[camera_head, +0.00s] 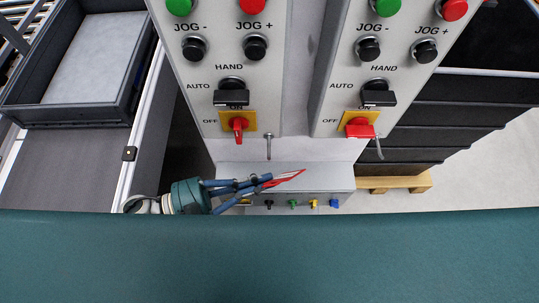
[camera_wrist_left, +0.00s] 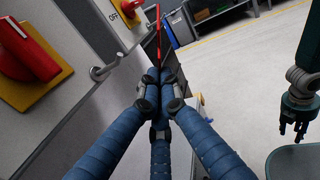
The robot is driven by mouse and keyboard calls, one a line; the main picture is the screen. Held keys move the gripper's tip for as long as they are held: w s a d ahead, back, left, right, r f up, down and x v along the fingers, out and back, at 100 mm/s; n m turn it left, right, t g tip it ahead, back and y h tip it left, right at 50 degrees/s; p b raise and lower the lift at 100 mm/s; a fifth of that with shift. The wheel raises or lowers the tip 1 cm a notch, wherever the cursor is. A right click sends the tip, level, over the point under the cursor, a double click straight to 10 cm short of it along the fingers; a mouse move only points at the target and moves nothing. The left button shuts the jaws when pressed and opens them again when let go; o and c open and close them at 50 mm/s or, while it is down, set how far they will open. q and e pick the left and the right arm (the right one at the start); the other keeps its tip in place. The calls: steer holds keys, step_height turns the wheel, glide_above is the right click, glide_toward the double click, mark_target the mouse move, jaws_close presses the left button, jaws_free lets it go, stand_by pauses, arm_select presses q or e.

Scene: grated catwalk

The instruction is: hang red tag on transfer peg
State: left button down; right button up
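My left gripper (camera_head: 262,182) is shut on a thin red tag (camera_head: 289,175), in front of and below the control panels. In the left wrist view the blue fingers (camera_wrist_left: 155,80) meet, and the tag (camera_wrist_left: 158,35), seen nearly edge-on, extends beyond them. One metal peg (camera_head: 268,147) stands out under the left panel; it also shows in the wrist view (camera_wrist_left: 104,70). A second peg (camera_head: 379,148) is under the right panel. No label shows which is the transfer peg. The tag is apart from both. My right gripper (camera_wrist_left: 296,118) is small and dark in the wrist view; its fingers look apart and empty.
Red rotary switches on yellow plates (camera_head: 239,124) (camera_head: 359,127) sit just above the pegs. A grey box (camera_head: 300,178) with small coloured knobs is below. A dark tray (camera_head: 95,65) is at upper left. Black bins (camera_head: 450,120) and a wooden pallet (camera_head: 400,184) are at right.

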arm_select(q)
steer(key=shift+s, duration=1)
steer(key=shift+s, duration=0.1)
stand_by(0.3)
